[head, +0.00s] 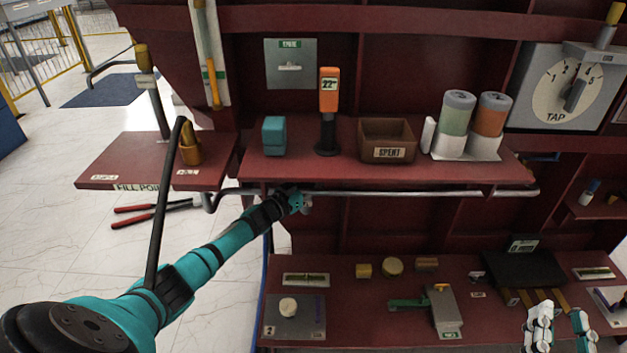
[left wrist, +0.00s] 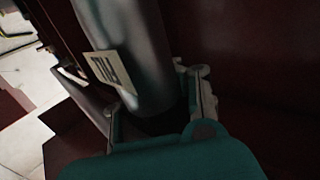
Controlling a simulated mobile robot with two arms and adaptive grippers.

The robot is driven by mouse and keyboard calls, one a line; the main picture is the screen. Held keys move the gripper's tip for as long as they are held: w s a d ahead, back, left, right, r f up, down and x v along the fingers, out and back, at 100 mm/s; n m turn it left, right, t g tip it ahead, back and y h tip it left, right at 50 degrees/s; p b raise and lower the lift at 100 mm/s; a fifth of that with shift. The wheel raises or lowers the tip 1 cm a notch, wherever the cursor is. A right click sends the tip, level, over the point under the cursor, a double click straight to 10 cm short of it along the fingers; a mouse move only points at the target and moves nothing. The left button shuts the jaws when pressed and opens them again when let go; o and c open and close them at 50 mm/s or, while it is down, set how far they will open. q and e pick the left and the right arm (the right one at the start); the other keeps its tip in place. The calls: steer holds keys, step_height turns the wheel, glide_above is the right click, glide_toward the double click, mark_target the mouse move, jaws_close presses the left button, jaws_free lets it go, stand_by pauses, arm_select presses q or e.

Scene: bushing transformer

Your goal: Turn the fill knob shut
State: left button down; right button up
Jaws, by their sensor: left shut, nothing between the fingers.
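A grey metal cylinder (left wrist: 128,55) with a pale tag (left wrist: 110,70) that seems to read FILL fills the upper middle of the left wrist view. I cannot make out the fill knob for certain. My left gripper (left wrist: 156,108) is at the cylinder, shut with nothing held; its fingertips are partly hidden. In the head view the left arm ends near the pipe under the upper shelf, its fingers hardly visible. My right gripper (head: 561,328) is at the lower right, open and empty.
A brass-topped post (head: 152,100) stands at the FILL POINT shelf (head: 110,160). The upper shelf (head: 350,177) bears a teal block (head: 274,136), an orange device (head: 328,100), a SPENT box (head: 387,139) and two canisters. The TAP dial (head: 562,88) is at right.

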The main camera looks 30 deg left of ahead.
arm_select(q)
steer(key=shift+s+d+f+m+h, duration=0.15)
steer(key=shift+f+m+h, duration=0.15)
steer(key=shift+h, duration=0.2)
arm_select(e)
steer(key=shift+r+t, duration=0.3)
arm_select(q)
steer(key=c, duration=1.5)
jaws_free()
steer(key=shift+r, duration=0.15)
steer(key=o, duration=0.5)
steer(key=shift+r, duration=0.1)
steer(key=shift+c, duration=0.2)
arm_select(e)
steer(key=shift+s, duration=0.1)
steer(key=shift+a+r+y, duration=0.1)
steer(key=shift+y, duration=0.2)
arm_select(q)
steer(key=v, duration=1.2)
